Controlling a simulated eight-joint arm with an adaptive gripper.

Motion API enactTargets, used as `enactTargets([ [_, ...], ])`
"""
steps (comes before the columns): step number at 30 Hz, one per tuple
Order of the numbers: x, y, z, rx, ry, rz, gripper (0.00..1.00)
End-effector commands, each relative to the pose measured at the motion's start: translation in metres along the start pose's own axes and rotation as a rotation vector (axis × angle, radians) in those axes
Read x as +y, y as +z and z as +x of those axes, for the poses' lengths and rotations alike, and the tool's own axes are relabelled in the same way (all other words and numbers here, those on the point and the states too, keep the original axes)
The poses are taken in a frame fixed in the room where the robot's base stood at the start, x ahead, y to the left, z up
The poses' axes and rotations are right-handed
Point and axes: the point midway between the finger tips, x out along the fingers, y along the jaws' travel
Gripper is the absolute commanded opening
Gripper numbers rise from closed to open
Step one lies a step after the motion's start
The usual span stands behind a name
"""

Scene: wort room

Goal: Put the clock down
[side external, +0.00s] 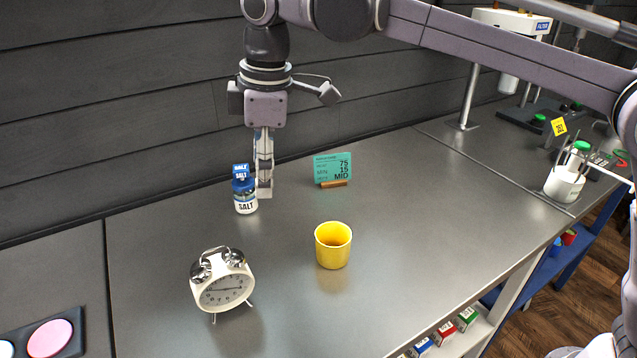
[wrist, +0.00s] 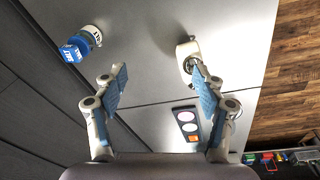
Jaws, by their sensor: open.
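The white twin-bell alarm clock (side external: 222,284) stands upright on the metal counter (side external: 150,240) at the front left in the side view. In the wrist view, the clock (wrist: 184,50) is partly hidden behind my right-hand finger. My gripper (side external: 264,192) points down near the wall, behind and to the right of the clock and well apart from it. In the wrist view, my gripper (wrist: 160,82) has its two blue-padded fingers spread wide, with nothing between them.
A salt bottle (side external: 245,194) stands close beside my fingers, on their left; whether they touch is unclear. A yellow cup (side external: 333,246) stands to the clock's right. A teal sign (side external: 332,167) stands behind. A dark tray (side external: 75,335) with coloured discs lies front left.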

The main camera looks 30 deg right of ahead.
Motion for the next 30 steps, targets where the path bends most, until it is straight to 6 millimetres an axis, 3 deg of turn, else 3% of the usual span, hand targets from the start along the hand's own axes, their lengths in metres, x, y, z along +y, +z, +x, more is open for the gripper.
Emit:
enactTargets([
  [1, 0.006, 0.021, -0.004, 0.016, 0.017, 0.062, 0.70],
  [7, 0.018, 0.093, -0.011, 0.083, 0.087, 0.299, 0.70],
  [14, 0.010, 0.178, -0.003, 0.165, 0.168, 0.566, 0.70],
  [24, -0.033, 0.293, 0.044, 0.299, 0.290, 0.947, 0.70],
  [30, -0.057, 0.336, 0.076, 0.365, 0.345, 1.107, 0.70],
])
